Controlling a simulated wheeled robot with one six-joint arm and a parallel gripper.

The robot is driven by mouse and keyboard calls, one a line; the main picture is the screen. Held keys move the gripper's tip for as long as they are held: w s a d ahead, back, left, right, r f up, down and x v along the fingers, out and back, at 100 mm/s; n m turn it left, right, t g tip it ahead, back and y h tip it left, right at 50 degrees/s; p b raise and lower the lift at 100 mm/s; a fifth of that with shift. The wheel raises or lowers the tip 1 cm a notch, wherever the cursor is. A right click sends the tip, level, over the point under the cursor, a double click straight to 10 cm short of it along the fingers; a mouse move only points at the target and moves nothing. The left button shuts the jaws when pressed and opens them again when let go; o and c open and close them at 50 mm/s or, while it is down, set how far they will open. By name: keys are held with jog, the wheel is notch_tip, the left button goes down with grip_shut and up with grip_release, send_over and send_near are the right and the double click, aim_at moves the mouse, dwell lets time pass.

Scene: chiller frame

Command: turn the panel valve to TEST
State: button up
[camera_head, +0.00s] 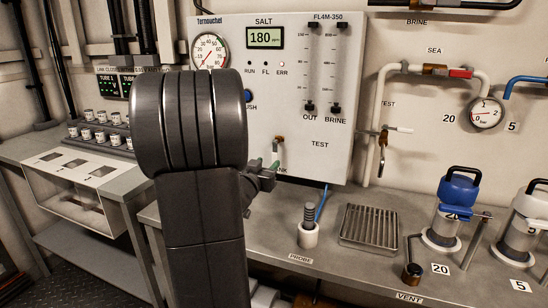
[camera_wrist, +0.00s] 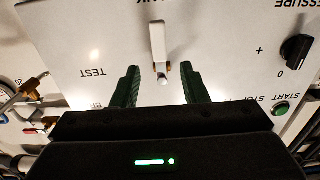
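The panel valve shows in the wrist view as a white lever (camera_wrist: 158,42) on a small pivot, pointing toward the TANK label at the top edge. The TEST label (camera_wrist: 92,72) is to its left. That view is upside down. In the head view, the valve (camera_head: 279,141) is small on the white panel, with the TEST label (camera_head: 320,144) to its right. My gripper (camera_wrist: 160,67) is open, its green fingers on either side of the valve's pivot end, with gaps showing. In the head view, my gripper (camera_head: 270,166) is just below the valve, partly hidden by my arm.
The panel (camera_head: 345,100) carries a gauge (camera_head: 209,51), a display reading 180 and two flow tubes. In the wrist view, a black knob (camera_wrist: 296,50) and a green START button (camera_wrist: 281,108) are at right. The bench below holds a probe (camera_head: 309,230) and a drain grate (camera_head: 370,226).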

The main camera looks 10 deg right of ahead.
aim_at(274, 156)
jog(key=x, duration=0.7)
jog(key=shift+w+d, duration=0.1)
jog(key=shift+w, duration=0.05)
grip_shut()
